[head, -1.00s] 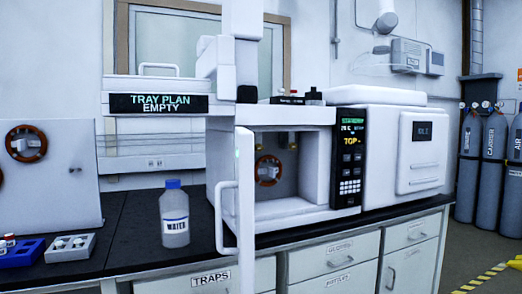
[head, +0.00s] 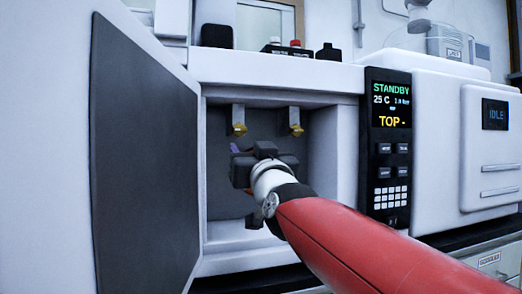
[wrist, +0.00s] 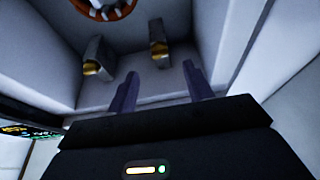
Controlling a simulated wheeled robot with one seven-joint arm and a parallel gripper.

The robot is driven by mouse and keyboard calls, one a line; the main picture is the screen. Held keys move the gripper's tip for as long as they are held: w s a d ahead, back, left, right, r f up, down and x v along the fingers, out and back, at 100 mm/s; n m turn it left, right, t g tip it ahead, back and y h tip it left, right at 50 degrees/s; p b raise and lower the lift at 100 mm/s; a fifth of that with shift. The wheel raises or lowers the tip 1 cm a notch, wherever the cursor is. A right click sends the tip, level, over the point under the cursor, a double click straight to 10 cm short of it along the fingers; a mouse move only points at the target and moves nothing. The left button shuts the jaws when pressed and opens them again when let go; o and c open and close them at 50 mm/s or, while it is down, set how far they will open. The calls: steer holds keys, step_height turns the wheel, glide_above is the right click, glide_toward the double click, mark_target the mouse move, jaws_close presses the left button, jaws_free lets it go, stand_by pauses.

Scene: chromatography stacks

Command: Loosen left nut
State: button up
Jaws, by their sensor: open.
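Two brass-coloured nuts hang on grey fittings from the oven's ceiling: the left nut (head: 239,130) and the right nut (head: 297,130) in the head view. The wrist view appears turned around: the left nut (wrist: 160,47) shows on the right, the right nut (wrist: 91,68) on the left. My gripper (head: 241,149) is inside the oven, below the left nut. In the wrist view its two purple fingers (wrist: 161,82) are open and empty, roughly in line with the left nut but apart from it. The head view mostly hides the fingers behind the gripper body.
The open oven door (head: 145,150) stands close on the left. A control panel (head: 388,140) reading STANDBY and 25 C is on the right. Oven walls bound the space; a reddish fan ring (wrist: 103,8) shows at the wrist view's top. Small bottles (head: 296,48) stand on top.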

mark_target(241, 130)
steer(key=x, duration=0.3)
steer(key=p+x, duration=0.1)
steer(key=x, duration=0.2)
steer(key=r+x, duration=0.1)
steer(key=x, duration=0.2)
steer(key=shift+s+d, duration=0.1)
steer(key=shift+s, duration=0.1)
steer(key=shift+t, duration=0.3)
steer(key=c, duration=1)
